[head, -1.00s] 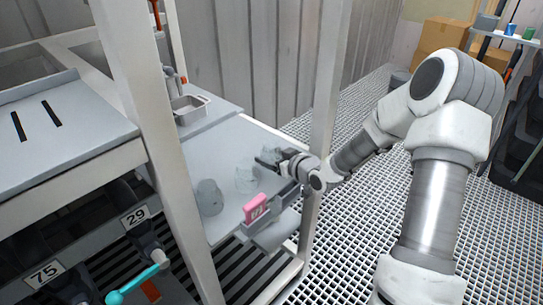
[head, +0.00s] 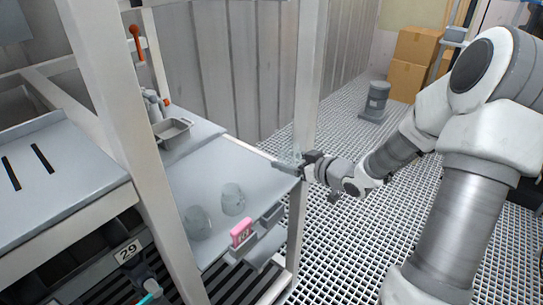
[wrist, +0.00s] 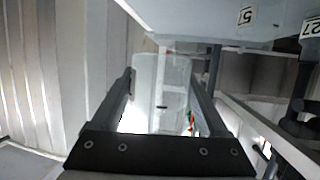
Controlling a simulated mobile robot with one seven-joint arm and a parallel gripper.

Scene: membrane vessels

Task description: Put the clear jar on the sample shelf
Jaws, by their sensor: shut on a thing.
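My gripper (head: 304,164) is at the far right edge of the grey bench, beside a white post. It is shut on a clear jar (head: 288,158), which is see-through and faint against the background. In the wrist view the clear jar (wrist: 158,85) stands between the two dark fingers of my gripper (wrist: 163,100).
Two more glassy vessels stand on the bench (head: 205,175), one at the front (head: 197,222) and one behind it (head: 233,200). A pink block (head: 241,233) is at the bench's front edge. A metal tray (head: 172,131) lies at the back. Open grating floor lies right.

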